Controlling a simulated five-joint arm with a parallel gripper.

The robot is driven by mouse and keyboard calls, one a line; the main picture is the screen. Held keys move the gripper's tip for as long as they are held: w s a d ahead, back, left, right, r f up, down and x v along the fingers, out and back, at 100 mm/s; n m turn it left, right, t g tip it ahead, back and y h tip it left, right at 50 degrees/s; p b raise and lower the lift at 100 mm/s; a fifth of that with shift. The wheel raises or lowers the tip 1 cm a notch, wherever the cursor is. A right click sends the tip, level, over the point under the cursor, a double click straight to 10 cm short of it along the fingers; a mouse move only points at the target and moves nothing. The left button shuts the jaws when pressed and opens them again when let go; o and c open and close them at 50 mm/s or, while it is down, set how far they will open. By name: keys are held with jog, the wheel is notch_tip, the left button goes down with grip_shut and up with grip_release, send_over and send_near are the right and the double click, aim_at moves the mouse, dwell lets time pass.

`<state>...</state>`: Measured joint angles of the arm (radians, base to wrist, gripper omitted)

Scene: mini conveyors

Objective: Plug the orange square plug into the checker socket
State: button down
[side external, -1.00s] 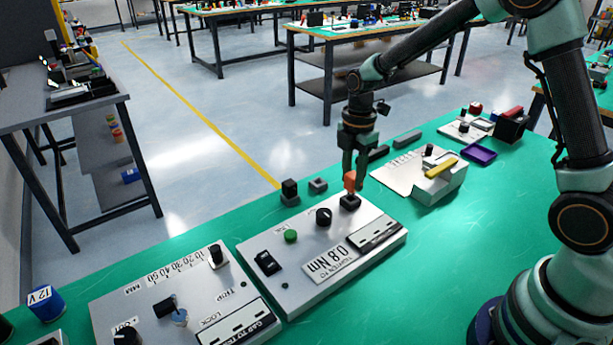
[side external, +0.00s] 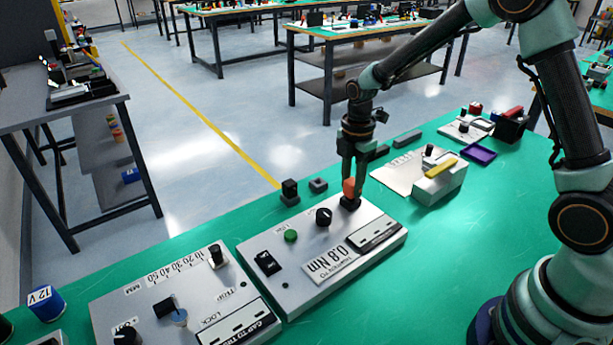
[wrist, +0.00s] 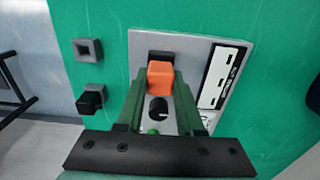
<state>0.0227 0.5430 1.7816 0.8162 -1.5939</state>
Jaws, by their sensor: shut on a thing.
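The orange plug (side external: 349,187) is between the fingers of my gripper (side external: 354,182), which is shut on it. The plug is upright, right at the black square socket (side external: 351,203) on the far right part of the grey checker panel (side external: 290,262). Its lower end meets the socket's top in the side view; I cannot tell how deep it sits. In the wrist view the orange plug (wrist: 160,76) lies between the fingertips, and the dark socket (wrist: 161,54) shows just beyond it, partly hidden.
On the panel are a black knob (side external: 323,216), a green button (side external: 291,236) and a black switch (side external: 267,263). A black block (side external: 290,191) and a grey square piece (side external: 318,185) stand behind. Another panel (side external: 180,300) lies left. The green mat in front is clear.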

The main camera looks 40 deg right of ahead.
aim_at(353, 181)
jog(key=shift+f, duration=0.5)
jog(key=shift+c, duration=2.3)
grip_release()
notch_tip(353, 181, up, 12)
jog(key=shift+r, duration=0.1)
